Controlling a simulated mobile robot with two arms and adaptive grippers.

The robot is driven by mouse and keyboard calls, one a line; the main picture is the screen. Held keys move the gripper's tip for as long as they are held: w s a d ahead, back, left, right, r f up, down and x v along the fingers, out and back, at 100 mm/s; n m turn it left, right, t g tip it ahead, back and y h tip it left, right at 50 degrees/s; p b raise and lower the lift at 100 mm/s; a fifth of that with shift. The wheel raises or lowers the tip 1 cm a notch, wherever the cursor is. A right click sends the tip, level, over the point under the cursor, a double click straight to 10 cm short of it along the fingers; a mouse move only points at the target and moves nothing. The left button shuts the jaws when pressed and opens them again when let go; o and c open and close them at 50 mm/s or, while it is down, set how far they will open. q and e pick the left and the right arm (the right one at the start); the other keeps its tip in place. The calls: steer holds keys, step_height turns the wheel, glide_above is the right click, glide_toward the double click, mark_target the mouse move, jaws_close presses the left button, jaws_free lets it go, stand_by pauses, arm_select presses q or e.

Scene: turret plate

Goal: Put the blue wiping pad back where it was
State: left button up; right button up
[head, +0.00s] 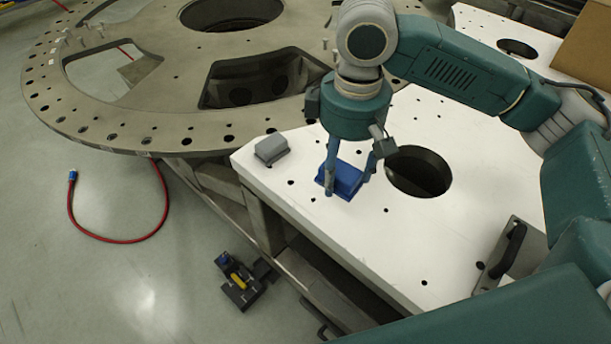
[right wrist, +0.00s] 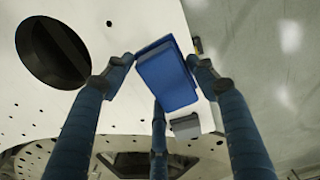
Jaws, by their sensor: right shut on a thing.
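The blue wiping pad (head: 347,178) is between the fingers of my right gripper (head: 349,181), at or just above the white plate (head: 310,221); I cannot tell whether it touches the plate. In the right wrist view the blue pad (right wrist: 170,82) shows as a block with fingers of my right gripper (right wrist: 158,75) on either side and a third finger below it. My right gripper is shut on the pad. My left gripper is not in view.
A grey block (head: 271,149) lies on the white plate left of the pad. A large round hole (head: 418,172) is to the right. The grey turret ring (head: 180,70) stands behind. A black handle (head: 507,250) is at lower right. A red hose (head: 120,240) lies on the floor.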

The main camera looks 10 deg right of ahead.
steer(key=w+a+r+n, duration=0.3)
steer(key=w+n, duration=0.2)
steer(key=n, duration=0.1)
step_height(320, 180, up, 7)
steer(key=n, duration=1.5)
glide_above(294, 175)
step_height(294, 175, down, 15)
steer(key=shift+f+p, duration=0.15)
steer(key=shift+p, duration=0.95)
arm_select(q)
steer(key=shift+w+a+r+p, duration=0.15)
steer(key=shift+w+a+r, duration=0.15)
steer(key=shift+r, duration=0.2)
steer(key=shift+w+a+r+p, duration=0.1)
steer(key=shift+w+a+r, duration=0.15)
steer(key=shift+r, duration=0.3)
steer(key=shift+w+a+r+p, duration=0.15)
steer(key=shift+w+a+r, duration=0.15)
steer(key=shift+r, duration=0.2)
arm_select(e)
steer(key=shift+f, duration=2.2)
steer(key=o, duration=1)
steer(key=shift+f, duration=0.15)
